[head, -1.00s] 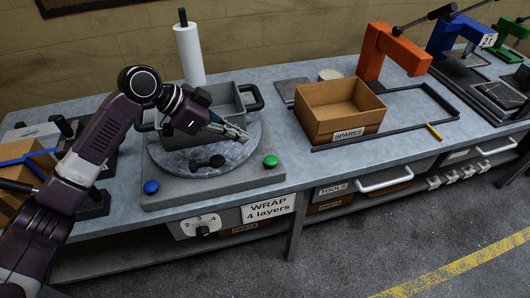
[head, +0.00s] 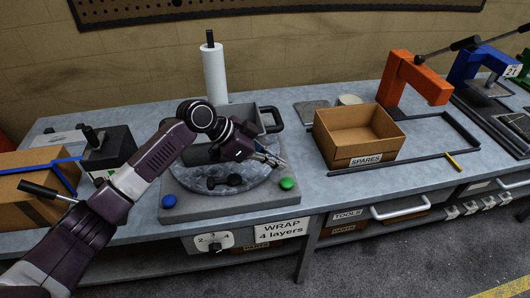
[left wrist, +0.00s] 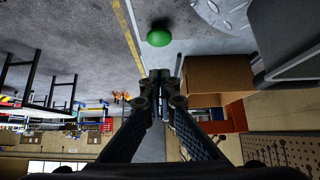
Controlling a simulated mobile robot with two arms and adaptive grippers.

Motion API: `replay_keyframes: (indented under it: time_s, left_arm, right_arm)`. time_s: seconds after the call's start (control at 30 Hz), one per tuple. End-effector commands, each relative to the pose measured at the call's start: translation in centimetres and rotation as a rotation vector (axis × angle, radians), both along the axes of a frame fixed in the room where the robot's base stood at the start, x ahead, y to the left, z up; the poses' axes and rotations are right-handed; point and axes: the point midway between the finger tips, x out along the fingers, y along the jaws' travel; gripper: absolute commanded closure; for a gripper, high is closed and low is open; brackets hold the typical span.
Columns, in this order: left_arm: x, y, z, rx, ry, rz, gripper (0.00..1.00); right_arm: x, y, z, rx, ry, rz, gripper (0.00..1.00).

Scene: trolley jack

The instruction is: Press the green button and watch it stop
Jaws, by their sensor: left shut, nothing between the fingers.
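The green button (head: 287,184) is on the front right corner of the grey base plate (head: 235,206). It also shows in the left wrist view (left wrist: 159,38), just beyond the fingertips. The blue button (head: 169,201) is on the front left corner. A round turntable (head: 265,180) lies between them, with a grey bin (head: 267,119) and dark knobs on it. My left gripper (head: 281,162) is shut and empty, its tips above and slightly behind the green button, apart from it. In the left wrist view the gripper (left wrist: 161,76) has its fingers together. My right gripper is not in view.
A cardboard box marked SPARES (head: 365,160) stands right of the base plate. An orange press (head: 415,77) is behind it. A white roll (head: 214,73) stands behind the bin. Another box (head: 35,195) is at the left.

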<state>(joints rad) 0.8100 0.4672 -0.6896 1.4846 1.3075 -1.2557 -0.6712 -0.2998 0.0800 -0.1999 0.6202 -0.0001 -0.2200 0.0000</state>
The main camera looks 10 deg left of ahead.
Motion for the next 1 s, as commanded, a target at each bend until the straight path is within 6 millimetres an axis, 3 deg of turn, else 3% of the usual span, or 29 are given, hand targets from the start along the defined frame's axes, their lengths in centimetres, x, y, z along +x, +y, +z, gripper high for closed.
replay_keyframes:
  time_s: [0.1, 0.4, 0.83, 1.0]
  left_arm:
    - [0.5, -1.8, -1.6, -0.001, 0.003, -0.001, 1.0]
    - [0.5, -1.5, -5.3, 0.0, 0.002, 0.002, 1.0]
    - [0.5, -1.5, -5.8, 0.0, 0.0, 0.001, 1.0]
    - [0.5, -1.6, -7.2, 0.0, 0.001, 0.001, 1.0]
  right_arm:
    - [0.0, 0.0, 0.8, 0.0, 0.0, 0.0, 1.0]
    - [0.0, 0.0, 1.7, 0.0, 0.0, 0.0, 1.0]
    - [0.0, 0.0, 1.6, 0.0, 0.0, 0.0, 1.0]
    - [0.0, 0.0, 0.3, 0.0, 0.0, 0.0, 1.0]
